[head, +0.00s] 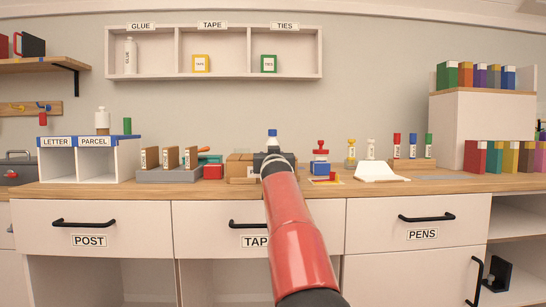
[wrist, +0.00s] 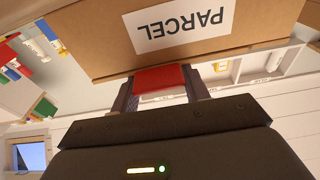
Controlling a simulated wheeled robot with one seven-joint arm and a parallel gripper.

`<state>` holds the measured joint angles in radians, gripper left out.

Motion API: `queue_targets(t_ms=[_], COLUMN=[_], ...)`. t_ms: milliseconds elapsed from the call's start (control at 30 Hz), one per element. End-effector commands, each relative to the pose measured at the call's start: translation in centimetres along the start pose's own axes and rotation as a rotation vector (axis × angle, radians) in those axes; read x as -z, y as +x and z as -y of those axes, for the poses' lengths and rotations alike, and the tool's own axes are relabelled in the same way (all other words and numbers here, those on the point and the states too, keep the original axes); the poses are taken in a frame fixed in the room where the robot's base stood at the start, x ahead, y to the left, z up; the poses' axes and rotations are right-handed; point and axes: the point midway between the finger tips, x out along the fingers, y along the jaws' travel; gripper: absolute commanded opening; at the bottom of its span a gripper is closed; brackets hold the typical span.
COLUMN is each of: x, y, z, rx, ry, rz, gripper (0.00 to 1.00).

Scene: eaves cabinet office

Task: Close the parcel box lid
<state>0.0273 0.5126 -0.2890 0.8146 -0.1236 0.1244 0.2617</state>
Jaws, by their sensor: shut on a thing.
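The parcel box (head: 238,168) is brown cardboard and stands on the counter near the middle, partly hidden behind my arm. In the wrist view the box (wrist: 105,45) fills the top, with its white PARCEL label upside down. My gripper (head: 270,160) is at the box in the head view. In the wrist view my gripper (wrist: 160,82) is shut on a red piece (wrist: 161,78) at the box's edge. Whether this red piece is fixed to the lid cannot be told. The lid's angle is hidden by my arm and gripper.
A red-and-blue stamp (head: 320,164) and a white sloped stand (head: 381,172) are to the right. The wall shelf (head: 213,77) hangs above.

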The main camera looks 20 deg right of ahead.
Motion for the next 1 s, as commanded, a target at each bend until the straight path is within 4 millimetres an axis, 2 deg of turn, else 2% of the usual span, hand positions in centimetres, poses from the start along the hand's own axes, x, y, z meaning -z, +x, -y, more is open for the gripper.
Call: queue_targets(t_ms=[200, 233, 367, 733, 867, 1000], x=[0.1, 0.1, 0.1, 0.0, -0.1, -0.2], y=[-0.1, -0.1, 0.0, -0.5, -2.1, -4.7], z=[-0.1, -0.1, -0.1, 0.0, 0.1, 0.1], rx=[-0.002, -0.002, -0.001, 0.000, 0.001, 0.002], ry=[0.003, 0.003, 0.002, 0.000, 0.000, 0.001], rz=[-0.001, -0.001, -0.001, -0.001, -0.002, -0.003], gripper=[0.04, 0.49, 0.66, 0.67, 0.67, 0.67])
